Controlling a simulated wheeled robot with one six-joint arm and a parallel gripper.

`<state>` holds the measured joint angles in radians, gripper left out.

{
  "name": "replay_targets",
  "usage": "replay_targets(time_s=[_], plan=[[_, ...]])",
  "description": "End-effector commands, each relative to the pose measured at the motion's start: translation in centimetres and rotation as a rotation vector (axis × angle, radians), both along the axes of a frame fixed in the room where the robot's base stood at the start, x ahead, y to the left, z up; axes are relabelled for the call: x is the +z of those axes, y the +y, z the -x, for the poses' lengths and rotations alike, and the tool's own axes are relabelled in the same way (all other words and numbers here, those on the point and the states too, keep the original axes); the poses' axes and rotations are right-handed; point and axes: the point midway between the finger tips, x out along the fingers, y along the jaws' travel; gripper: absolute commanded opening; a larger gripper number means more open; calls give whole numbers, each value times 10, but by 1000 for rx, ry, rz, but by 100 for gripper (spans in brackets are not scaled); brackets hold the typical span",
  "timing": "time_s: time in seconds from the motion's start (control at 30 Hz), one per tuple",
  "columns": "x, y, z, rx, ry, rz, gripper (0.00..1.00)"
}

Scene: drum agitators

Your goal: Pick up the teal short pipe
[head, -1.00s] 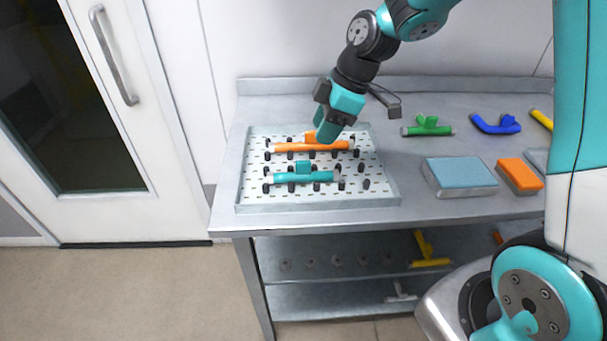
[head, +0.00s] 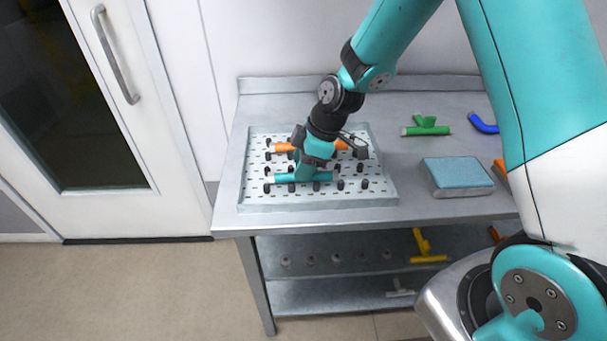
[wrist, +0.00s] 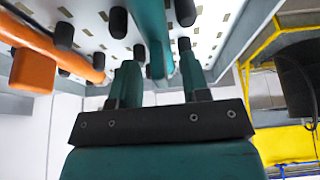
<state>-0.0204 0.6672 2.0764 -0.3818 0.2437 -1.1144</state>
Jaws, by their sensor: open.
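The teal short pipe (head: 283,178) lies on the pegged tray in the head view, near the tray's front. It has a short stub on one side. In the wrist view the teal pipe (wrist: 151,28) runs up between the two fingers. My gripper (head: 307,168) is open over the pipe's middle and hides that part in the head view. In the wrist view the fingers of my gripper (wrist: 160,75) stand on either side of the pipe. I cannot tell whether they touch it.
The pegged tray (head: 247,199) has several black pegs. An orange pipe (head: 283,147) lies just behind the teal one, and shows at left in the wrist view (wrist: 34,72). A green pipe (head: 427,126) and a blue block (head: 458,176) are to the right on the bench.

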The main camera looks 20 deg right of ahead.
Motion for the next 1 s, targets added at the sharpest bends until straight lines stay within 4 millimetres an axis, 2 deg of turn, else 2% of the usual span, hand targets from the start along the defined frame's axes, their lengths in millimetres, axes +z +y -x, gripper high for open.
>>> replay_targets(time_s=[0.03, 0.2, 0.23, 0.67, 0.87, 1.0], plan=[[0, 0, 0, 0, 0, 0, 43], [0, 0, 0, 0, 0, 0, 4], [0, 0, 0, 0, 0, 0, 0], [6, 0, 0, 1, -2, -1, 0], [32, 0, -1, 0, -6, 0, 0], [69, 0, -1, 1, -9, -1, 0]])
